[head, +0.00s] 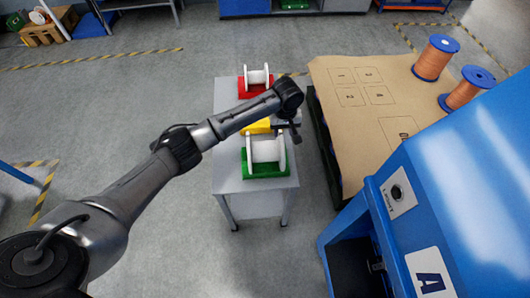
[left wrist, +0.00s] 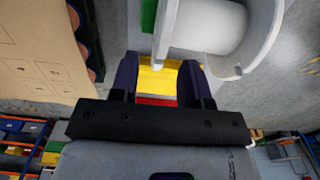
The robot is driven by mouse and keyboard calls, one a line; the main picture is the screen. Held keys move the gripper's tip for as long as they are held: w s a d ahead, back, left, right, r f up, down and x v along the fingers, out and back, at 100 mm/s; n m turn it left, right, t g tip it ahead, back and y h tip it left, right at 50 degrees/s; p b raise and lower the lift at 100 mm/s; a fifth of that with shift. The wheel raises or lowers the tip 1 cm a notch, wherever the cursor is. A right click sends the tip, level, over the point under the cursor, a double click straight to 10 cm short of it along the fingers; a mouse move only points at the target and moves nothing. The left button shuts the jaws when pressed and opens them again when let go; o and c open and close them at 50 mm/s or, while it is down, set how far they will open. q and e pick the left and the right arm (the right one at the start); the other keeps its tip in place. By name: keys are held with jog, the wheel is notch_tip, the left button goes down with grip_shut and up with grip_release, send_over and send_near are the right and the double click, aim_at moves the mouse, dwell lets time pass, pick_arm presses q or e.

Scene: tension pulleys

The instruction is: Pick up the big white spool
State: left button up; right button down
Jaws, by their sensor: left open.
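The big white spool (head: 266,149) sits in a green holder (head: 265,171) at the near end of the grey table (head: 228,180). In the left wrist view the spool (left wrist: 208,27) fills the top right, partly cut off by the edge. My left gripper (head: 286,129) hangs just above and beside the spool's far right side in the head view. My right gripper is not in view.
A smaller white spool (head: 257,77) sits in a red holder (head: 246,91) at the table's far end. Right stands a brown board (head: 345,125) with two copper-coloured spools (head: 435,60). A blue machine (head: 450,180) is at the near right. The floor left of the table is clear.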

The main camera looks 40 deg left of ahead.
aim_at(282, 138)
pick_arm(q)
jog(key=shift+s+f+b, duration=0.1)
jog(key=shift+f+b, duration=0.25)
jog(key=shift+f, duration=0.35)
notch_tip(282, 138, down, 4)
jog(key=shift+s+f+b, duration=0.1)
jog(key=shift+s+b, duration=0.05)
jog(key=shift+b, duration=0.75)
jog(key=c, duration=0.6)
grip_shut()
